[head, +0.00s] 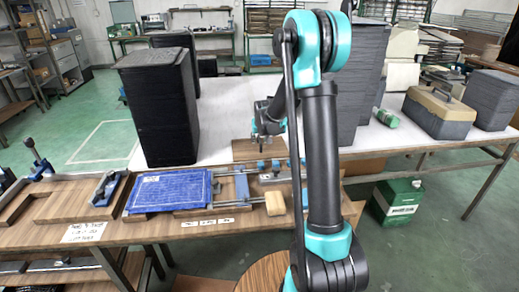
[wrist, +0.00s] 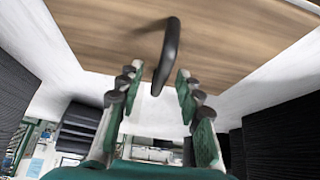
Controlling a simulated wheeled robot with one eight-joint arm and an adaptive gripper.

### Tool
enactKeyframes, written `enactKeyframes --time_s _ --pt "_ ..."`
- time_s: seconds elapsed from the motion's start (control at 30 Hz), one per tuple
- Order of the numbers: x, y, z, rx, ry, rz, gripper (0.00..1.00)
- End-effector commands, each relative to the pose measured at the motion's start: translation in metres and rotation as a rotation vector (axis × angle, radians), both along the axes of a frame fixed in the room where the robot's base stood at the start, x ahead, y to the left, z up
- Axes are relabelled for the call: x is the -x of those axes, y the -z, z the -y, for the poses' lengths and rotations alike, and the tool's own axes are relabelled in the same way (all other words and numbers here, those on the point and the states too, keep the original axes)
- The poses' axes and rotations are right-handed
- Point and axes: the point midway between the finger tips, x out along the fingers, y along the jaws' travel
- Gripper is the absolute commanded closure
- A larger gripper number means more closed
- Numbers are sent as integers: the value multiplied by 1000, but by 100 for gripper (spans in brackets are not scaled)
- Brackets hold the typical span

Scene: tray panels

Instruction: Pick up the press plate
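The press plate looks to be a light wooden board with a black handle. In the wrist view the wooden board (wrist: 215,40) fills the upper part, and its black handle (wrist: 168,55) stands out from it. My gripper (wrist: 158,85) is open, with the handle between its two fingers and a gap visible on both sides. My arm hides part of the board there, and the handle cannot be made out.
A blue panel (head: 168,192) lies on the wooden workbench (head: 110,234), beside metal rails with blue clamps (head: 242,186). A small wooden block (head: 275,203) sits near the front edge. Tall dark stacks (head: 160,110) flank the white table behind. A toolbox (head: 438,112) stands at right.

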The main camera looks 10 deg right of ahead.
Motion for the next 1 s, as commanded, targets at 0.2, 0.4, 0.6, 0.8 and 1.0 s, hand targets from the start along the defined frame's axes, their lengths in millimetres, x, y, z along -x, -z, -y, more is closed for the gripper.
enactKeyframes --time_s 0.2,0.4,0.6,0.8,1.0 --pt "-6 10 0 0 0 0 64" --pt "-6 10 0 0 0 0 66" --pt "-6 10 0 0 0 0 90" --pt "-6 10 0 0 0 0 100" --pt "-6 9 0 0 0 0 100"
